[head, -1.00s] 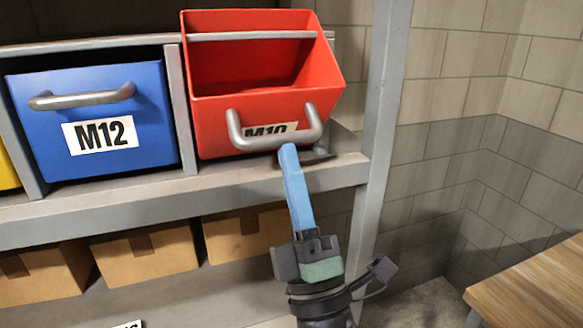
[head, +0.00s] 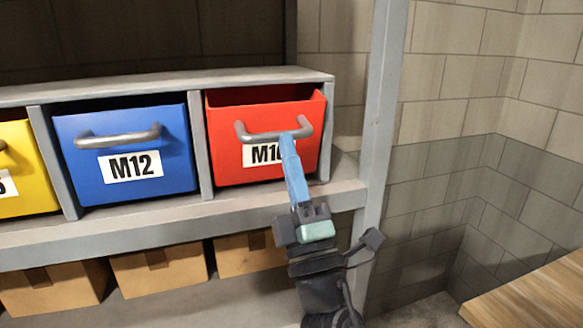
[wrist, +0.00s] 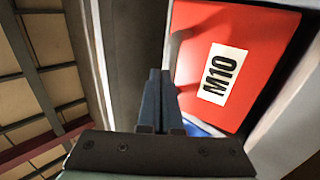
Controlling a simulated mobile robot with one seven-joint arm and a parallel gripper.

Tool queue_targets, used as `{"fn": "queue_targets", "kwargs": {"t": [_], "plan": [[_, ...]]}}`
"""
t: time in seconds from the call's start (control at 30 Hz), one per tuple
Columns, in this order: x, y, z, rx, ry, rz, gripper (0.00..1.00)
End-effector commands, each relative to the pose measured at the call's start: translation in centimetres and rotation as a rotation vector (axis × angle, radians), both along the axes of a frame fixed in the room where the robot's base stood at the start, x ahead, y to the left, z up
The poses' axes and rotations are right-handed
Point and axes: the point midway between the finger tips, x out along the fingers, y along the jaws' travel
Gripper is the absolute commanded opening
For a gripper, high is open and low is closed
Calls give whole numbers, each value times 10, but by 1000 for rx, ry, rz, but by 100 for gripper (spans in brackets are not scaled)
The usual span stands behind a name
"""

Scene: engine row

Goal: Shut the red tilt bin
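The red tilt bin (head: 225,160), labelled M10, sits in the right-hand bay of the rack. Its front stands nearly upright, and a narrow strip of its inside shows above the front edge. A grey bar handle (head: 262,137) crosses its front. My gripper (head: 289,142) has its blue fingers pointing up at the right part of the handle, overlapping it and part of the label. In the wrist view the fingers (wrist: 161,88) are together with nothing seen between them, beside the red front (wrist: 262,55). Whether the tips touch the handle or the front is unclear.
A blue bin (head: 85,185) labelled M12 stands to the left, with a yellow bin (head: 25,175) beyond it. A grey shelf edge (head: 150,227) runs below, above cardboard boxes (head: 160,272). A grey post (head: 385,110) rises at the right, and a wooden top (head: 530,300) is at lower right.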

Motion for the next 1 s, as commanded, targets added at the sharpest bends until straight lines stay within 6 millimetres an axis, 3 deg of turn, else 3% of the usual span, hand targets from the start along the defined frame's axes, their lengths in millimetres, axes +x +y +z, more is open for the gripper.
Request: {"fn": "queue_targets", "kwargs": {"t": [0.47, 1.0], "plan": [[19, 5, 19, -1, -1, 0, 0], [26, 7, 24, 0, 1, 0, 0]]}}
